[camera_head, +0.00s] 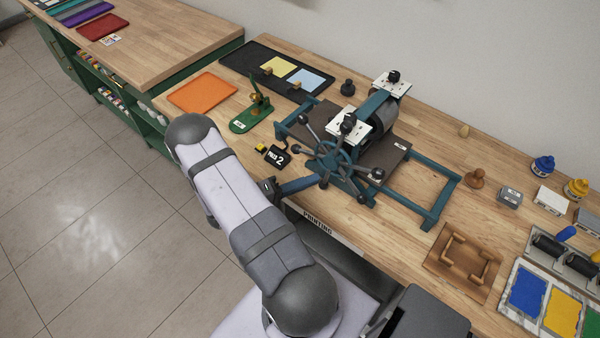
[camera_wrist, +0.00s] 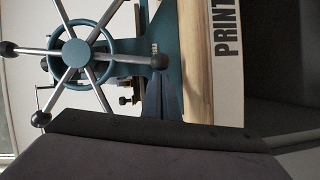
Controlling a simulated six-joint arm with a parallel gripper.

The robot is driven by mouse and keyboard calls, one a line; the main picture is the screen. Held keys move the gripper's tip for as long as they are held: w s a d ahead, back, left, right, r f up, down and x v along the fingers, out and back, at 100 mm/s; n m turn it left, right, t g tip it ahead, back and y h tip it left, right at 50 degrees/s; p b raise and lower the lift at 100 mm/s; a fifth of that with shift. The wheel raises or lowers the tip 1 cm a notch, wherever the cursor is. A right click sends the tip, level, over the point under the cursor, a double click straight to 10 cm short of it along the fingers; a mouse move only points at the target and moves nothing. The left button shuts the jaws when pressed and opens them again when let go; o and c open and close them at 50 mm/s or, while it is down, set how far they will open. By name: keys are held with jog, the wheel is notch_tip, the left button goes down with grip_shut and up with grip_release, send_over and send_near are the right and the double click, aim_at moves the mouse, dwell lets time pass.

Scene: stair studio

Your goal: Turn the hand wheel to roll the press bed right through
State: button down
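The hand wheel (camera_head: 344,158) is on the near side of the teal press, with a teal ring and several metal spokes ending in dark round knobs. It fills the upper left of the wrist view (camera_wrist: 76,53). The dark press bed (camera_head: 393,152) lies under the roller (camera_head: 384,115) and shows on both sides of it. My gripper (camera_head: 316,180) reaches in from the left, its slim blue fingers together with nothing visible between them. In the wrist view the fingertips (camera_wrist: 160,77) are close to one spoke knob (camera_wrist: 159,61); whether they touch is unclear.
Teal rails (camera_head: 432,205) extend to the right of the press. A green stand (camera_head: 253,112) and a black tag marked 2 (camera_head: 277,156) are on the left. A wooden tray (camera_head: 462,262) and ink slabs (camera_head: 530,290) lie to the right. The bench edge carries the word PRINTING.

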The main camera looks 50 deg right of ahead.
aim_at(309, 213)
jog(key=s+n, duration=0.1)
jog(key=s, duration=0.1)
jog(key=s+f+n+h+b, duration=0.1)
jog(key=s+n, duration=0.1)
jog(key=s+n+g+h, duration=0.1)
jog(key=s+n, duration=0.1)
jog(key=shift+f, duration=0.2)
jog(key=shift+s+n, duration=0.3)
jog(key=shift+s, duration=0.1)
jog(key=shift+s+r, duration=0.2)
jog(key=shift+s, duration=0.65)
jog(key=shift+b, duration=0.3)
jog(key=shift+w+a+f, duration=0.15)
jog(key=shift+w+a, duration=0.15)
jog(key=shift+a, duration=0.25)
jog(key=shift+b+v, duration=1.35)
jog(key=shift+v, duration=1.7)
